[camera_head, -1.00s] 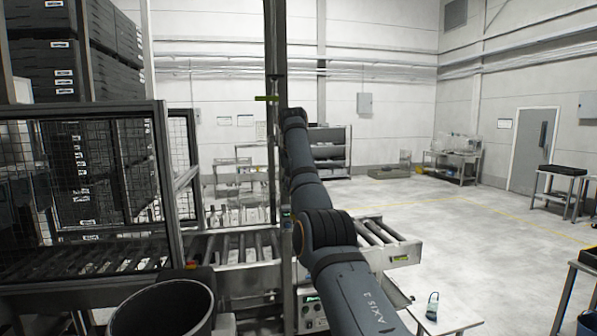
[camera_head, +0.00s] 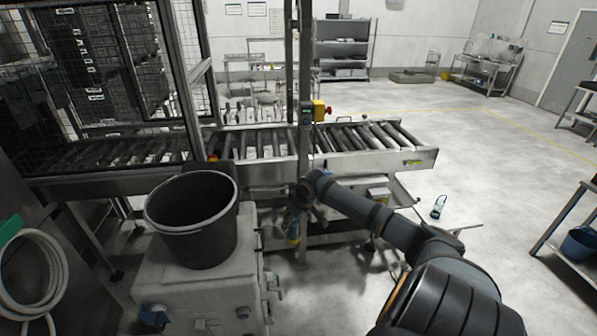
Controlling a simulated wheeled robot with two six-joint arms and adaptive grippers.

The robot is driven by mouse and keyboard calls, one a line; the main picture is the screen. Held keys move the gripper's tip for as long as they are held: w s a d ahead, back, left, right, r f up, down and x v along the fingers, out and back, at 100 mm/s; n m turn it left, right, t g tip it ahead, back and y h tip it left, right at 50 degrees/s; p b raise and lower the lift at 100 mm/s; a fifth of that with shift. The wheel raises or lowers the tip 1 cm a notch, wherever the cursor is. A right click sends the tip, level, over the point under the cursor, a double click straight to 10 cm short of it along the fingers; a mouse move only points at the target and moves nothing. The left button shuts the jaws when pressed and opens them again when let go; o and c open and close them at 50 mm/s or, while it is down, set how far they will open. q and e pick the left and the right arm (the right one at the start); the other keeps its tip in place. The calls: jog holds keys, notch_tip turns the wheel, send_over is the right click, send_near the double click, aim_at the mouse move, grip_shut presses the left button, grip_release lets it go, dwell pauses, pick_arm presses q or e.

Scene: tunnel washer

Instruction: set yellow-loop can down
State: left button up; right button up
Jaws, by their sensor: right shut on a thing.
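My right arm comes in from the lower right, and its gripper (camera_head: 297,208) is beside the upright post at the front of the roller conveyor. My left gripper is not in view.
A black bucket (camera_head: 197,218) stands on a grey machine cabinet (camera_head: 205,285) at left. The roller conveyor (camera_head: 370,137) crosses behind my gripper. Open floor lies beyond.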

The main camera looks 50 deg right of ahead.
pick_arm(q)
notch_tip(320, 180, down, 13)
jog(key=b, duration=1.3)
pick_arm(e)
jog(key=s+a+f, duration=0.3)
jog(key=a+f, duration=0.9)
jog(key=a, duration=0.3)
jog(key=s+a+f, duration=0.3)
jog(key=a+f, duration=0.9)
jog(key=a, duration=0.4)
jog(key=shift+a+f, duration=0.2)
jog(key=shift+f, duration=0.05)
